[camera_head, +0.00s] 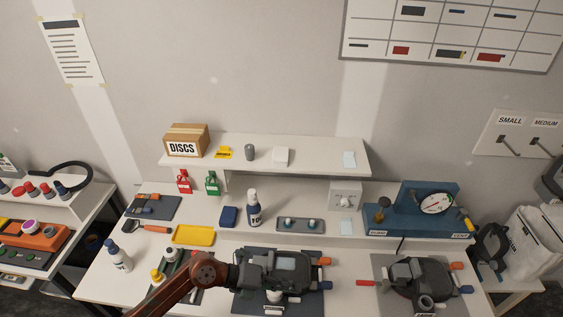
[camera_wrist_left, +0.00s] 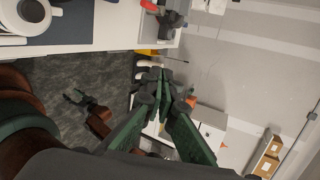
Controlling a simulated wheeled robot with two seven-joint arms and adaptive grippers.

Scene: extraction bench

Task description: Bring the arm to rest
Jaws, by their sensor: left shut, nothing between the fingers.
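My left arm (camera_head: 207,272) comes in from the lower left in the head view. Its dark gripper (camera_head: 272,268) is over the middle of the bench front, in front of a dark device on a grey mat (camera_head: 240,301), and hides part of it. I cannot tell the gap between them. In the left wrist view, the green fingers of my left gripper (camera_wrist_left: 165,78) come together at the tips, with nothing between them. A brown arm with a small dark gripper (camera_wrist_left: 76,97), seemingly my right one, shows over the dark floor. Its jaws are too small to judge.
A similar device (camera_head: 420,275) with orange and blue handles stands at the right. A yellow tray (camera_head: 193,235), a white bottle (camera_head: 118,256) and a labelled bottle (camera_head: 254,210) stand nearby. A raised shelf (camera_head: 320,160) holds a DISCS box (camera_head: 186,140). A blue gauge stand (camera_head: 412,222) is behind.

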